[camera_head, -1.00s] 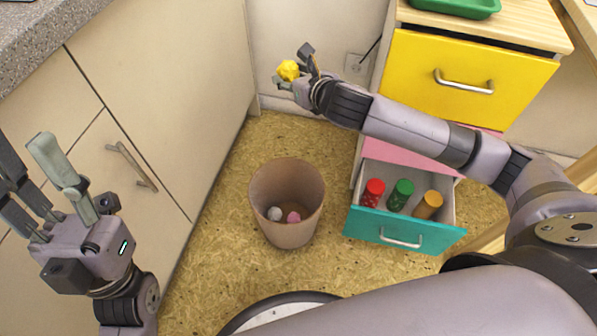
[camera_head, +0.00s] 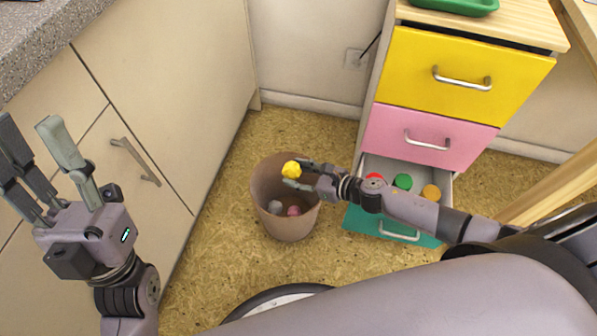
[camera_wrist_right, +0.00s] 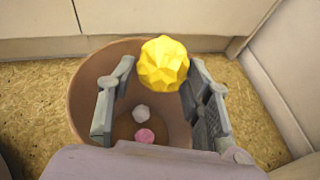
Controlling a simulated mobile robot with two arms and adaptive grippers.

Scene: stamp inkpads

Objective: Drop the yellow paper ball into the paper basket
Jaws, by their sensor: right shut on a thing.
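The yellow paper ball (camera_head: 291,169) is held at the fingertips of my right gripper (camera_head: 297,173), above the opening of the brown paper basket (camera_head: 288,229). In the right wrist view the ball (camera_wrist_right: 165,63) sits between the fingertips, closer to the right finger, with the basket (camera_wrist_right: 88,80) beneath. A whitish paper ball (camera_wrist_right: 141,113) and a pink paper ball (camera_wrist_right: 145,136) lie inside the basket. My left gripper (camera_head: 27,120) is at the left with its fingers spread, open and empty, away from the basket.
A drawer unit stands at the right; its open teal drawer (camera_head: 378,226) holds red, green (camera_head: 402,182) and yellow-orange (camera_head: 431,193) topped items, partly hidden by my right arm. Beige cabinets (camera_head: 165,90) line the left. Floor (camera_head: 232,262) around the basket is clear.

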